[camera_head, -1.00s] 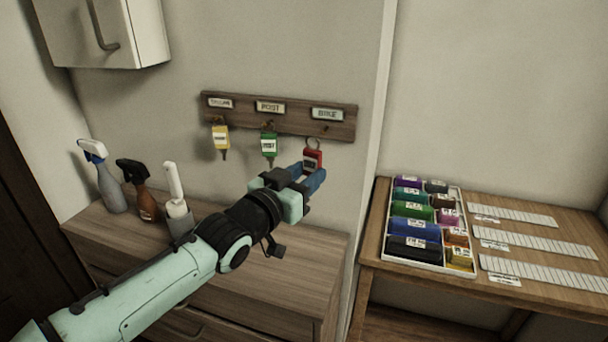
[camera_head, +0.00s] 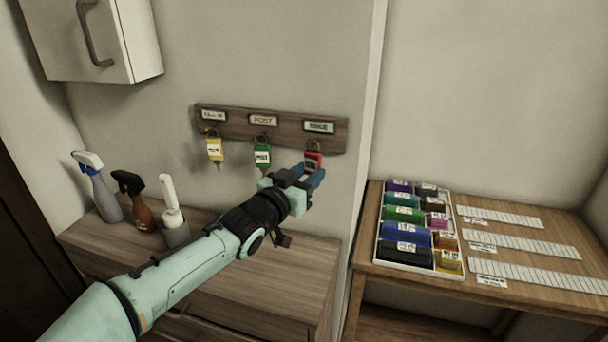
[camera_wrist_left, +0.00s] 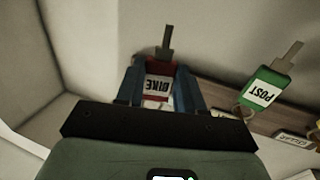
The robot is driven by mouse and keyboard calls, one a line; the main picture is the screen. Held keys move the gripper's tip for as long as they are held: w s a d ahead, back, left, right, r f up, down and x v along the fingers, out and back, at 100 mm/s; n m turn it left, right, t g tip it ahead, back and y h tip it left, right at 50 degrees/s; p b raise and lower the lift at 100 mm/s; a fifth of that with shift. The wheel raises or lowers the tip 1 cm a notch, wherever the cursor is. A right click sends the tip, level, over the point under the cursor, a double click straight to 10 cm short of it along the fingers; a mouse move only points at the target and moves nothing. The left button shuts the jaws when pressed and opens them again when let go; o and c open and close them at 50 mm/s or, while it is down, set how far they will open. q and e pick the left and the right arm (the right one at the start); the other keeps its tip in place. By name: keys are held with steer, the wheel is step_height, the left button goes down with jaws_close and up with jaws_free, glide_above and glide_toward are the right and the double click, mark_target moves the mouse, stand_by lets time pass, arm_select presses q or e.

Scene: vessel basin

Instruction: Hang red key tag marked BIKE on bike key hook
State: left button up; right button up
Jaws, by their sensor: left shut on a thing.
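The red key tag marked BIKE (camera_head: 313,160) is at the right end of the wooden hook rack (camera_head: 284,132), just below the BIKE label (camera_head: 319,127). My left gripper (camera_head: 314,176) is shut on the tag from below. In the left wrist view the tag (camera_wrist_left: 158,88) sits between my blue fingers, with its key sticking out past them. The tag's ring shows at the bike hook's place in the head view, but I cannot tell whether it is around the hook or in front of it. My right gripper is not in view.
A yellow tag (camera_head: 214,149) and a green POST tag (camera_head: 262,155) hang left of the red one. Spray bottles (camera_head: 134,203) and a brush in a holder (camera_head: 174,226) stand on the dresser. A tray of coloured items (camera_head: 377,252) lies on the right table.

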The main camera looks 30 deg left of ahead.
mark_target(310, 173)
arm_select(q)
steer(key=shift+w+a+p, duration=0.2)
steer(key=shift+w+p, duration=0.25)
steer(key=shift+w, duration=0.35)
steer(key=shift+w+a+f, duration=0.15)
steer(key=shift+w+f, duration=0.45)
steer(key=shift+f, duration=0.05)
steer(key=o, duration=1.1)
steer(key=shift+s, duration=0.1)
steer(key=s+b, duration=0.1)
steer(key=s, duration=1.2)
steer(key=shift+a+b, duration=0.15)
steer(key=shift+b, duration=0.2)
